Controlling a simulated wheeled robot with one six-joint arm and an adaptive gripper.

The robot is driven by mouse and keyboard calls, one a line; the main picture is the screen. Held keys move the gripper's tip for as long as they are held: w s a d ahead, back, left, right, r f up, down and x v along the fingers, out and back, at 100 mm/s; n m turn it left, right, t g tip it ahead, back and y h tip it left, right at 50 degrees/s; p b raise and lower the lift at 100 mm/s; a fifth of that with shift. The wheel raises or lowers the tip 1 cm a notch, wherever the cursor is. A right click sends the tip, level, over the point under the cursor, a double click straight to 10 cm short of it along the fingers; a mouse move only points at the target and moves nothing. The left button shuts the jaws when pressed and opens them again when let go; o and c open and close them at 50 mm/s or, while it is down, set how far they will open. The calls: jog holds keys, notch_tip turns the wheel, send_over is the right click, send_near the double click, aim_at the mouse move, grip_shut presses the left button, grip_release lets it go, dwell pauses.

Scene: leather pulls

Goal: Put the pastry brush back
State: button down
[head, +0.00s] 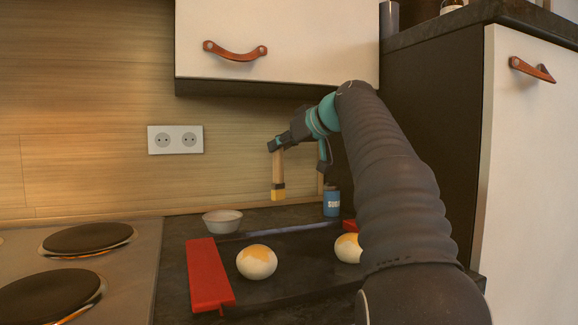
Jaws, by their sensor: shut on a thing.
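The pastry brush (278,174) has a light wooden handle, a dark band and a yellow tip. It hangs upright, tip down, from my gripper (276,146), which is shut on the top of its handle. The brush is in the air above the back of the dark tray (300,273), apart from it. A small pale bowl (222,221) stands behind the tray's left side, to the left of the brush. My arm covers the right part of the tray.
Two buns with yellow glaze, one at left (257,262) and one at right (348,248), sit on the tray, which has red ends (209,275). A blue can (332,203) stands behind. A stove (90,265) is at left. A wall cabinet (277,40) hangs above.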

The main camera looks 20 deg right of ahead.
jog(key=w+d+p, duration=0.2)
jog(key=w+d, duration=0.2)
notch_tip(320, 180, down, 7)
jog(key=w+b, duration=0.1)
jog(key=b, duration=0.1)
jog(key=shift+d+b, duration=0.15)
jog(key=shift+b, duration=0.2)
jog(key=shift+f, duration=0.25)
jog(key=c, duration=1)
grip_release()
jog(key=shift+r, duration=0.1)
jog(key=v, duration=1.2)
jog(key=shift+r+b, duration=0.2)
jog(key=shift+b, duration=0.15)
